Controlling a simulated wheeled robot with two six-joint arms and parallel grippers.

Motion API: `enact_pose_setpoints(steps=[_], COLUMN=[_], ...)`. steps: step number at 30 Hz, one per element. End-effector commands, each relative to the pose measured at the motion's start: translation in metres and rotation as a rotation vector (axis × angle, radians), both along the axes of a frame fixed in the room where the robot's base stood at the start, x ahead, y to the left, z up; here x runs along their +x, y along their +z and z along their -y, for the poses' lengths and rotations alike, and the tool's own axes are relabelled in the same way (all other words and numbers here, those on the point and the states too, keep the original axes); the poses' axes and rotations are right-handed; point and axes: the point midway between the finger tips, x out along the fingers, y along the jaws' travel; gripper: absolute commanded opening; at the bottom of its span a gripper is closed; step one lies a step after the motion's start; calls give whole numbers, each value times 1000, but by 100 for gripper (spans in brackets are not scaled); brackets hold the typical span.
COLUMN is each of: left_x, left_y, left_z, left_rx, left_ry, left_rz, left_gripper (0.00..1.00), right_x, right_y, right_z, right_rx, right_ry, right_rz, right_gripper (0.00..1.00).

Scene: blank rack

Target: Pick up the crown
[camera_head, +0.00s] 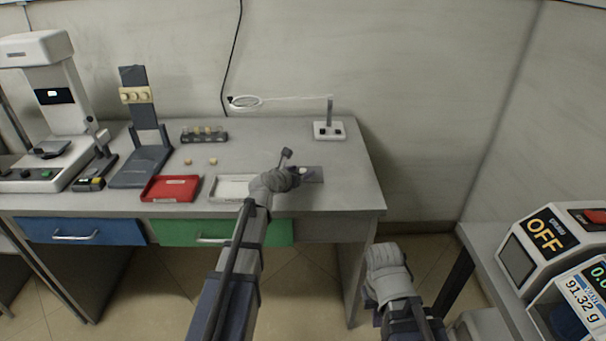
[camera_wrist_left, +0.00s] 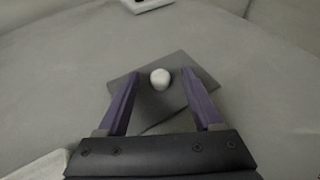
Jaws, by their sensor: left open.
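The crown is a small white rounded piece (camera_wrist_left: 160,79) lying on a dark grey square pad (camera_wrist_left: 148,102) in the left wrist view. My left gripper (camera_wrist_left: 160,88) is open, with its two purple fingers on either side of the crown and apart from it. In the head view my left gripper (camera_head: 298,174) is over the pad (camera_head: 316,174) near the right end of the bench, and it largely hides the crown. My right arm is low at the right, in front of the bench; its fingertips cannot be made out.
A white tray (camera_head: 230,194) and a red tray (camera_head: 170,189) lie left of my left arm. Two small tan pieces (camera_head: 213,162) lie behind them near a dark rack (camera_head: 204,136). A magnifier lamp base (camera_head: 330,131) stands behind the pad. Bench to the pad's right is clear.

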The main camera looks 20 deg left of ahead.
Motion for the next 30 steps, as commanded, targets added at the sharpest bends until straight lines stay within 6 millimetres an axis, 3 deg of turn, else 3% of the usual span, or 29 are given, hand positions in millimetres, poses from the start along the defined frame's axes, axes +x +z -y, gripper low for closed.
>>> enact_pose_setpoints(steps=[2,20,30], left_x=[-1,-1,-1], left_y=[0,0,0], left_z=[0,0,0], left_rx=[0,0,0], left_ry=[0,0,0], left_rz=[0,0,0], left_gripper=[68,0,0], right_x=[0,0,0], right_y=[0,0,0], right_z=[0,0,0], right_rx=[0,0,0], right_ry=[0,0,0], right_rz=[0,0,0], right_gripper=[0,0,0])
